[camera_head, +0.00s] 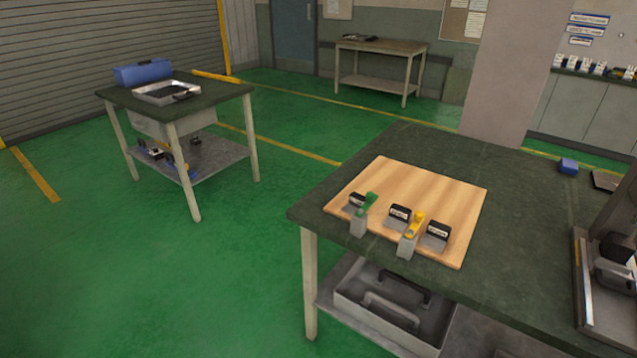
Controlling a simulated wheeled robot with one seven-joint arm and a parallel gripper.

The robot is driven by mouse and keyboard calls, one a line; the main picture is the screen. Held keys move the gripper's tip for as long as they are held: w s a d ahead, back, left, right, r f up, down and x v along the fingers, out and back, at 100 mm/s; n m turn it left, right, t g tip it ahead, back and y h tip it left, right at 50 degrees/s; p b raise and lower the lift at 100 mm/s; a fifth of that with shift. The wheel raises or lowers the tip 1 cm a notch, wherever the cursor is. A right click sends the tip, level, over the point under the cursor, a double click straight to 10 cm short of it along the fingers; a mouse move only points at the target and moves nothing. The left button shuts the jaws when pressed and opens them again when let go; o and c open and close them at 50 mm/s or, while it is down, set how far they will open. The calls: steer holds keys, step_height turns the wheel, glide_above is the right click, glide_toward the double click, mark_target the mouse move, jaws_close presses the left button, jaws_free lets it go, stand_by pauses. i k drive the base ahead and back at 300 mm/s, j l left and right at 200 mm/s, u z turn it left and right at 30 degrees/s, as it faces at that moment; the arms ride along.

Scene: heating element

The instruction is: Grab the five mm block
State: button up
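Three small dark blocks with pale label plates stand in a row along the front part of a light wooden board (420,185) on the near workbench. They are a left block (356,200), a middle block (400,214) and a right block (438,231). The labels are too small to read, so I cannot tell which is the five mm block. My gripper is not in view.
The board lies on a dark green workbench (510,190) with a grey drawer below. A dark fixture (615,262) stands at the right edge, and a small blue box (568,166) behind. A second bench (205,103) stands at left. Green floor between the benches is clear.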

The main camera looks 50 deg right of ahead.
mark_target(356, 200)
steer(key=i+z, duration=0.15)
steer(key=i, duration=0.35)
steer(key=i+j+z, duration=0.2)
steer(key=i, duration=0.25)
steer(key=i+j+z, duration=0.15)
steer(key=i, duration=0.35)
